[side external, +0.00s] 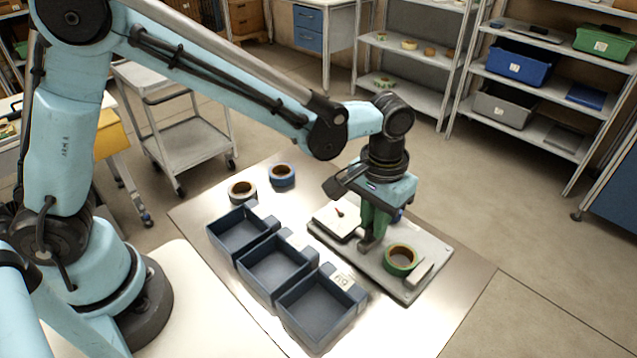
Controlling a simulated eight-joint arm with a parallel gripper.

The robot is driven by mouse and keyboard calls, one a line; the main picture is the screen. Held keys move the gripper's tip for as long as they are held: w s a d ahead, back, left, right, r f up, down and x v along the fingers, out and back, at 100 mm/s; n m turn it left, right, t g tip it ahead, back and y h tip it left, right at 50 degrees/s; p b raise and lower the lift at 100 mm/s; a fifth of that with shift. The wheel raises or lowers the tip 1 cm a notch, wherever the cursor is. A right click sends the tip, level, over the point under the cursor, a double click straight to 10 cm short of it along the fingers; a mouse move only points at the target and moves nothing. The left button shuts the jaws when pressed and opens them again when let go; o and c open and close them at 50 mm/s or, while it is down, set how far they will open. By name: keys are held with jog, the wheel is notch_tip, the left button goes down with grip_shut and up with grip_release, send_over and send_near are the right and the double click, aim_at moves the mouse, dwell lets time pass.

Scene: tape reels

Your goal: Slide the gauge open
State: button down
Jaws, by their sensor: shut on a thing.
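The gauge (345,258) is a flat grey plate lying on the metal table. At its left end is a white dial block (338,219) with a dark-and-red pointer. A green tape reel (400,260) with a tan core lies toward its right end, beside a small pale block (420,273). My gripper (367,243) points down over the middle of the plate, between the dial block and the green reel. Its green fingers are shut on a part of the gauge, which they mostly hide. A bit of blue (397,216) shows just behind the fingers.
Three dark blue open bins (271,292) with labelled tabs stand in a row left of the gauge and look empty. A white-and-black reel (242,191) and a blue reel (282,175) lie behind them. Bare table (455,297) shows at the right. Shelves stand at the back.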

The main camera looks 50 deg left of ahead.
aim_at(372, 223)
jog(key=c, duration=1.1)
grip_release()
jog(key=shift+a, duration=0.2)
notch_tip(372, 223, up, 12)
jog(key=shift+r, duration=0.1)
jog(key=s+a+t, duration=0.2)
jog(key=s+a, duration=0.1)
jog(key=a, duration=0.3)
jog(key=s+a+f+t, duration=0.1)
jog(key=s+a+t, duration=0.1)
jog(key=a, duration=0.4)
jog(key=s+a+f+t, duration=0.1)
jog(key=s+a+t, duration=0.2)
jog(key=a, duration=0.3)
jog(key=shift+s+a+f, duration=0.1)
jog(key=shift+s+f, duration=0.15)
jog(key=shift+s, duration=0.25)
